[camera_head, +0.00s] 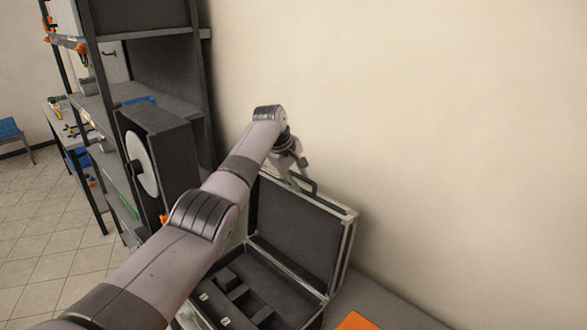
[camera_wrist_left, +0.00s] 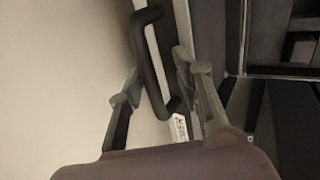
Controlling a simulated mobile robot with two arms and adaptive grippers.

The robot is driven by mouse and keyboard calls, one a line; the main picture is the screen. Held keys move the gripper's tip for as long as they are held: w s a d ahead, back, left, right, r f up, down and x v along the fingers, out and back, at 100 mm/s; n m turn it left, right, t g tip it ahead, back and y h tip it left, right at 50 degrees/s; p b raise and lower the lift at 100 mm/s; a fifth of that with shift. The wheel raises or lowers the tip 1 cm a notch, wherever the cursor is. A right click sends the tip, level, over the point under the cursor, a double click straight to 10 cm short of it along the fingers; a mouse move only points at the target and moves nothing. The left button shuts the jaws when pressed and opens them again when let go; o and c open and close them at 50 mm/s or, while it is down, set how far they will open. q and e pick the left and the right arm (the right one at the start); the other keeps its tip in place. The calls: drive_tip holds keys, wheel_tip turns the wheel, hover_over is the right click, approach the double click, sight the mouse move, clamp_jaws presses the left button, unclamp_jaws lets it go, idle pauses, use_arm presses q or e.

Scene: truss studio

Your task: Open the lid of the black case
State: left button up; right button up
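The black case stands open, its lid (camera_head: 300,232) raised steeply, leaning back near the wall. Its base (camera_head: 240,290) shows dark compartments with small pale items. My left arm reaches across the case, and my left gripper (camera_head: 297,178) is at the top edge of the lid. In the left wrist view the left gripper (camera_wrist_left: 155,85) has its fingers apart, one on each side of the lid's black handle (camera_wrist_left: 148,55). I cannot tell whether either finger touches it. My arm hides the left part of the case. My right gripper is not in view.
A dark shelf unit (camera_head: 203,90) stands left of the case, with a grey box bearing a round pale disc (camera_head: 142,165). The wall (camera_head: 440,130) is close behind the lid. An orange object (camera_head: 362,322) lies at the bottom right on the grey surface (camera_head: 385,300).

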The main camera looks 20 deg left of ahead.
use_arm(q)
drive_tip(key=v, duration=1.1)
drive_tip(key=shift+s+r, duration=0.25)
drive_tip(key=shift+r, duration=0.05)
